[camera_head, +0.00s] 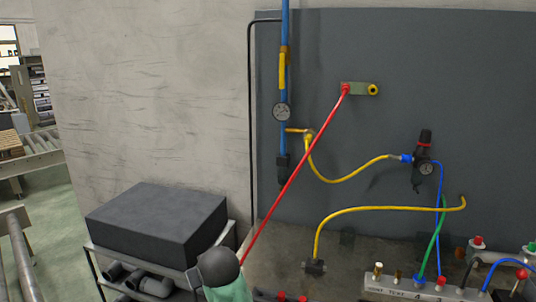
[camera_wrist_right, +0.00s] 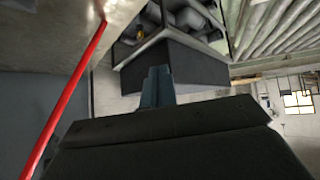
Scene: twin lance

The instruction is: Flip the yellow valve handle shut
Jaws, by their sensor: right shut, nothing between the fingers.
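The yellow valve handle (camera_head: 283,72) is a narrow yellow lever on the vertical blue pipe (camera_head: 285,25) in the head view. It lies upright, along the pipe, above a round gauge (camera_head: 282,112). My right gripper (camera_wrist_right: 157,78) shows in the right wrist view, with its fingers together and nothing between them. The handle is not visible in that view, and I see no gripper near it in the head view. My left gripper is in neither view.
A red line (camera_head: 295,175) slants from a wall bracket (camera_head: 360,89) down past the pipe; it also crosses the wrist view (camera_wrist_right: 70,100). A black box (camera_head: 160,222) sits on a cart at left. Yellow hoses (camera_head: 345,180) hang right of the pipe.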

